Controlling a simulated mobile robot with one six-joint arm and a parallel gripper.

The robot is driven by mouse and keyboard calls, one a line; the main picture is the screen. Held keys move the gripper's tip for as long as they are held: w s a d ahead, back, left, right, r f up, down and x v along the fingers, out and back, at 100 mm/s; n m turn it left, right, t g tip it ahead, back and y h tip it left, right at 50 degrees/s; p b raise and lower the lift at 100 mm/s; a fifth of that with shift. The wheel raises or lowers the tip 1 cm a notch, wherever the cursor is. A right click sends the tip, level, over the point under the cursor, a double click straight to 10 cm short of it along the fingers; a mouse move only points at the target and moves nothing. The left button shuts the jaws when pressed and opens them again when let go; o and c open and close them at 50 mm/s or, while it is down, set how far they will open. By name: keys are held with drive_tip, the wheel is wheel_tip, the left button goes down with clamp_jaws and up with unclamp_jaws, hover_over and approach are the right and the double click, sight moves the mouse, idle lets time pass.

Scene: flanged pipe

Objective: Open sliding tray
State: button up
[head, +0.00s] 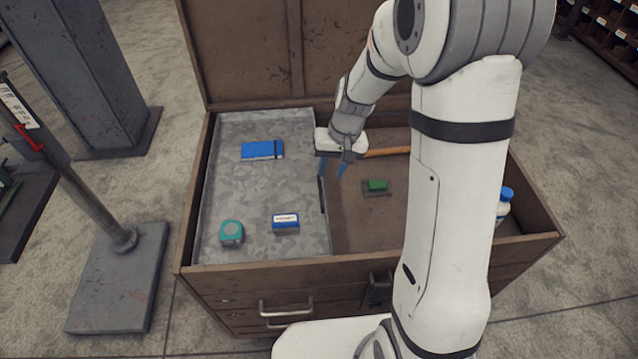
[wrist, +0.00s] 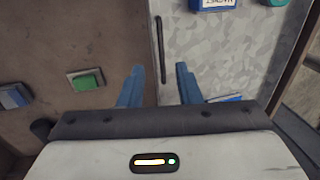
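The sliding tray (head: 262,190) is a mottled grey metal tray in the left half of an open brown chest. It also shows in the wrist view (wrist: 220,60). A thin black handle (head: 321,194) stands along its right edge. In the wrist view the handle (wrist: 159,50) appears ahead of the gap between my fingertips. My gripper (head: 333,169) is open and empty, with two blue fingers. It hangs over the tray's right edge, a little behind the handle in the head view. I see no contact with the handle.
On the tray are a blue notebook (head: 262,150), a teal tape measure (head: 232,233) and a blue-white box (head: 285,222). The chest's right half holds a green block (head: 377,186) on a small plate, a wooden shaft (head: 388,152) and a blue-capped bottle (head: 503,205). The raised lid (head: 250,50) stands behind.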

sight(321, 196)
drive_tip(key=f, duration=0.3)
drive_tip(key=a+f, duration=0.1)
drive_tip(key=f, duration=0.2)
drive_tip(key=a+f, duration=0.1)
drive_tip(key=f, duration=0.2)
drive_tip(key=shift+w+f, duration=0.25)
drive_tip(key=shift+w, duration=0.1)
drive_tip(key=shift+c, duration=0.4)
clamp_jaws()
